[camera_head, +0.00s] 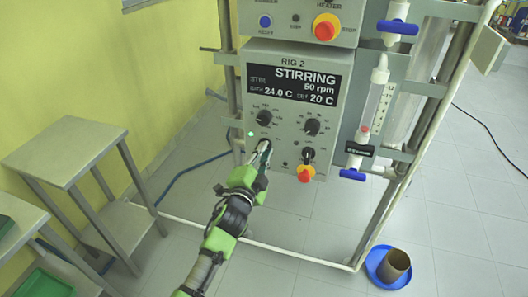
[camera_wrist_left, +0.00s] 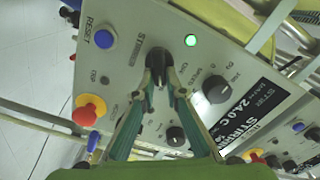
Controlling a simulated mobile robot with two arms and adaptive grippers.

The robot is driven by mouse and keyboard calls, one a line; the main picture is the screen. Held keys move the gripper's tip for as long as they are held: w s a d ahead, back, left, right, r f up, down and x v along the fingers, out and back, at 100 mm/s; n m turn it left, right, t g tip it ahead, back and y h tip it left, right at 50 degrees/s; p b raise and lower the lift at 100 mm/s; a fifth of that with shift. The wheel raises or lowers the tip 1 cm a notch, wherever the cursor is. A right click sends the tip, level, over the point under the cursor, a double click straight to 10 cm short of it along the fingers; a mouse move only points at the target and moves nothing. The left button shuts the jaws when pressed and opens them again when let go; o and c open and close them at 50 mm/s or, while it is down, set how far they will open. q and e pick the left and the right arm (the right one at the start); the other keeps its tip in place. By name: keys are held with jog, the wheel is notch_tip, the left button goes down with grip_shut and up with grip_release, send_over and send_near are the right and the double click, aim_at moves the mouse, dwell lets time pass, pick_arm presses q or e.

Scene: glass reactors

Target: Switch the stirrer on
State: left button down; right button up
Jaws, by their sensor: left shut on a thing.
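The grey RIG 2 control panel (camera_head: 292,90) stands in the middle of the head view. Its display (camera_head: 295,78) reads STIRRING, 50 rpm, 24.0 C and SET 20 C. My left gripper (camera_head: 263,150) is at the panel's lower left. In the left wrist view its fingers (camera_wrist_left: 158,85) are closed around a black rotary switch (camera_wrist_left: 158,60). The fingers hide part of the switch, and its exact position is hard to read. A green lamp (camera_wrist_left: 191,40) beside the switch is lit; it also shows in the head view (camera_head: 251,133). My right gripper is out of view.
Black knobs (camera_head: 264,117) and (camera_head: 312,127) sit just above my gripper. A red and yellow stop button (camera_head: 305,173) is to its right. Another panel (camera_head: 290,18) is above. A steel side table (camera_head: 65,145) stands left; a blue dish (camera_head: 376,262) lies on the floor.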

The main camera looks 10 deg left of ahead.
pick_arm(q)
jog(key=c, duration=2.1)
grip_release()
jog(key=v, duration=1.2)
